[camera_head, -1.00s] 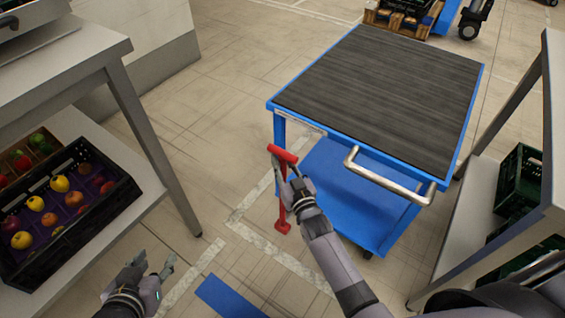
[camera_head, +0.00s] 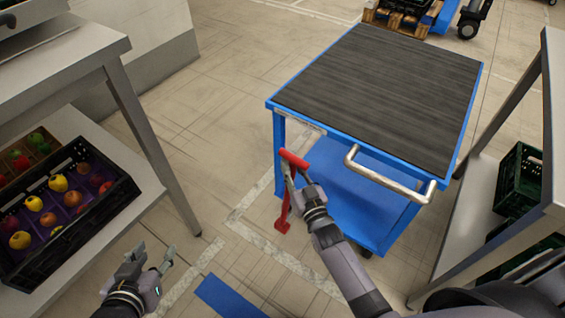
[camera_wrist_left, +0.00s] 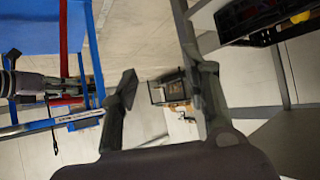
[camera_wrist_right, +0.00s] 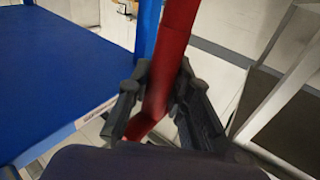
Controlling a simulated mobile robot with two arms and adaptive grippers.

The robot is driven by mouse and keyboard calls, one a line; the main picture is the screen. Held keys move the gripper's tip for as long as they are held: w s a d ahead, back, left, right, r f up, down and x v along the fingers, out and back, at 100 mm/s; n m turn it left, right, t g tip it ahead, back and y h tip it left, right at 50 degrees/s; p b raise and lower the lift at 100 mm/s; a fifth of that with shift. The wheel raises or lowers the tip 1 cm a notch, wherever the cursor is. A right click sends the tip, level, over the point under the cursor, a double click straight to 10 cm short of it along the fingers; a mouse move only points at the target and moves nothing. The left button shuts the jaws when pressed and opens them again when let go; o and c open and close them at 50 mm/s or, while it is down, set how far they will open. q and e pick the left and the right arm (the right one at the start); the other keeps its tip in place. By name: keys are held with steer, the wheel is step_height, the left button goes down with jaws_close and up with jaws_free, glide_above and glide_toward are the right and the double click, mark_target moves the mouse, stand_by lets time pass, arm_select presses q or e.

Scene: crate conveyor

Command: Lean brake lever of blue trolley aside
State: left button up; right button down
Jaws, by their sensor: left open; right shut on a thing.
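The blue trolley (camera_head: 300,120) stands in the middle of the head view, with a dark ribbed top and a silver push handle (camera_head: 385,178). Its red brake lever (camera_head: 294,159) rises at the near left corner, with a crossbar on top, and leans to the right. My right gripper (camera_head: 291,178) is shut on the lever's shaft just below the crossbar. In the right wrist view the red shaft (camera_wrist_right: 176,50) passes between its fingers (camera_wrist_right: 160,95). My left gripper (camera_head: 152,262) is open and empty, low at the left, away from the trolley; its spread fingers (camera_wrist_left: 165,85) show in the left wrist view.
A grey table (camera_head: 120,75) at left has a black crate of fruit (camera_head: 110,210) on its lower shelf. A grey rack (camera_head: 480,200) with green crates (camera_head: 520,180) stands close at right. A wooden pallet (camera_head: 400,20) is behind the trolley.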

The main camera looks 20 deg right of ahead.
arm_select(q)
steer(key=w+d+r+t+h+b, duration=0.2)
steer(key=w+r+t, duration=0.3)
steer(key=r, duration=0.5)
steer(key=shift+w+d+r+t, duration=0.15)
steer(key=shift+d+r+t, duration=0.2)
steer(key=shift+t, duration=0.85)
arm_select(e)
steer(key=s+d+f+m+t, duration=0.1)
steer(key=s+d+f+t, duration=0.1)
steer(key=s+d, duration=0.3)
steer(key=shift+s+d+m, duration=0.2)
steer(key=shift+s+m, duration=0.1)
steer(key=shift+s, duration=0.7)
steer(key=c, duration=1.8)
jaws_free()
steer(key=shift+d, duration=0.1)
steer(key=shift+c, duration=0.2)
steer(key=shift+o, duration=1.3)
steer(key=shift+s+d, duration=0.1)
steer(key=shift+s, duration=0.05)
steer(key=shift+o, duration=0.7)
arm_select(q)
steer(key=shift+d+r, duration=0.1)
steer(key=shift+d, duration=0.05)
